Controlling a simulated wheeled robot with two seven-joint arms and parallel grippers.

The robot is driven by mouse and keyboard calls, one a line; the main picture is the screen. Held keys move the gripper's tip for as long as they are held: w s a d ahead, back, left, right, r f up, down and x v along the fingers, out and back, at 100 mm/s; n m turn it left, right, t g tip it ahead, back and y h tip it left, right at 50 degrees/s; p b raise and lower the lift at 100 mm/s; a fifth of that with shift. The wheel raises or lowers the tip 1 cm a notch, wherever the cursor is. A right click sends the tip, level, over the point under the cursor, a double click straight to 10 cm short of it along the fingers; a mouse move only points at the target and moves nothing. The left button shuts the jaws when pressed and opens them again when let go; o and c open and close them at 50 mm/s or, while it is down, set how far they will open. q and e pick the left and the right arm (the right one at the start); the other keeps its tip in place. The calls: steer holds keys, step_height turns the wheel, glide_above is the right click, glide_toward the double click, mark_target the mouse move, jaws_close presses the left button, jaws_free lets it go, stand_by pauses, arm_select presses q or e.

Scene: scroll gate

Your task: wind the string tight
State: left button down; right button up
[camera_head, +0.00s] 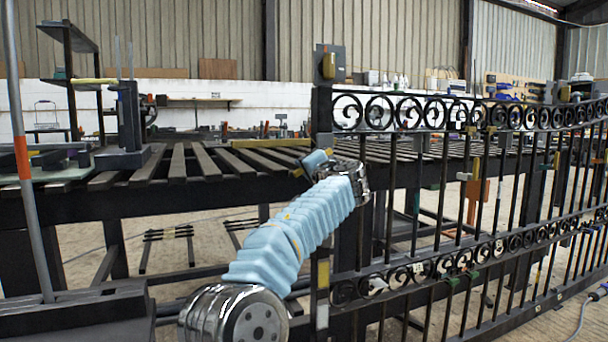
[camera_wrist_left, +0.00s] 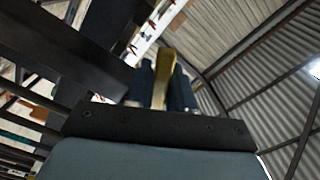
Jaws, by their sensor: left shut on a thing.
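My left arm reaches up to the black gate's end post (camera_head: 322,115), and its gripper (camera_head: 310,166) is beside the post at about tabletop height. In the left wrist view the dark blue fingers of my left gripper (camera_wrist_left: 163,78) are shut on a flat brass-yellow piece (camera_wrist_left: 164,58), which stands up between them. A small bit of yellow shows at the fingertips in the head view (camera_head: 297,173). What the piece is fixed to is hidden. I cannot make out a string in either view. My right gripper is not in view.
The black scroll gate (camera_head: 440,180) fills the right side, with small coloured tags and clips on its bars. A slatted dark bench (camera_head: 180,165) stands behind my arm. A grey pole with an orange band (camera_head: 21,157) rises at the left. A cable (camera_head: 582,318) lies on the floor at right.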

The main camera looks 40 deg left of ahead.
arm_select(q)
steer(key=shift+w+d+f+n+b, duration=0.1)
steer(key=shift+w+f+n+b, duration=0.1)
steer(key=shift+f+n+b, duration=0.35)
steer(key=shift+r, duration=0.15)
steer(key=c, duration=1.1)
jaws_free()
steer(key=b+v, duration=0.2)
steer(key=v, duration=1.2)
